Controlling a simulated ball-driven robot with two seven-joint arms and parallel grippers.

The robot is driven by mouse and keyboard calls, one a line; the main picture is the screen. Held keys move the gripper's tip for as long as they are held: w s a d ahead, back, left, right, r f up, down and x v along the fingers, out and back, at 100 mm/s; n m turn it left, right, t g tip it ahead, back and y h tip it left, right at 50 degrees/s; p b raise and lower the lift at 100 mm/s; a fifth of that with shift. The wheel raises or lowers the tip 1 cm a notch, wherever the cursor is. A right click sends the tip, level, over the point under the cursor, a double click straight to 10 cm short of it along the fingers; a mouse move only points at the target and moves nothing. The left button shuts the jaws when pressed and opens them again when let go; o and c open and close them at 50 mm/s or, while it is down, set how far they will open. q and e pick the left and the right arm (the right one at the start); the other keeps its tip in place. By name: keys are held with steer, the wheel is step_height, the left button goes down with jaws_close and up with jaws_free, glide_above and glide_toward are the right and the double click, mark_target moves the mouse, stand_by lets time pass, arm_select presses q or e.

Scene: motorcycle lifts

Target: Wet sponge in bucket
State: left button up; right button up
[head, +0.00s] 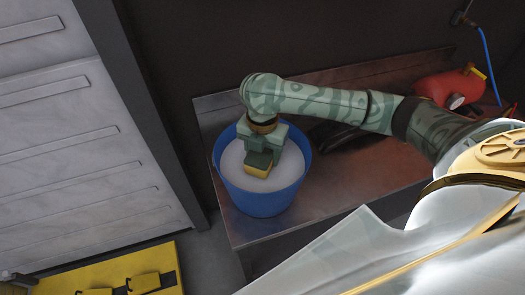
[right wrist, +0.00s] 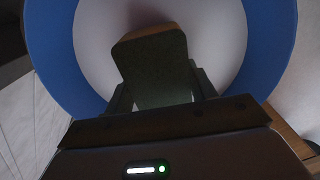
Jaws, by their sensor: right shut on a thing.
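A blue bucket (head: 262,201) with a pale, whitish surface inside stands on a metal bench at the middle of the head view. My right gripper (head: 260,160) points down into the bucket's mouth. It is shut on a sponge (head: 257,170), yellow with a dark green side. In the right wrist view the sponge (right wrist: 155,68) sits between the two fingers, with the bucket's blue wall (right wrist: 62,60) around it. I cannot tell whether the sponge touches the pale surface. My left gripper is not in view.
The metal bench (head: 325,190) has free room right of the bucket. A dark object (head: 338,137) lies behind my right arm. A red canister (head: 450,88) stands at the back right. A blue hose (head: 488,60) hangs there. A yellow platform (head: 110,272) is at lower left.

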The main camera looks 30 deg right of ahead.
steer(key=shift+f, duration=0.5)
steer(key=shift+s+f+p, duration=0.1)
steer(key=shift+f+p, duration=0.05)
steer(key=shift+p, duration=0.3)
stand_by(2.2)
step_height(320, 180, up, 2)
steer(key=p, duration=0.2)
steer(key=shift+p, duration=0.3)
step_height(320, 180, up, 5)
steer(key=p, duration=0.7)
stand_by(0.4)
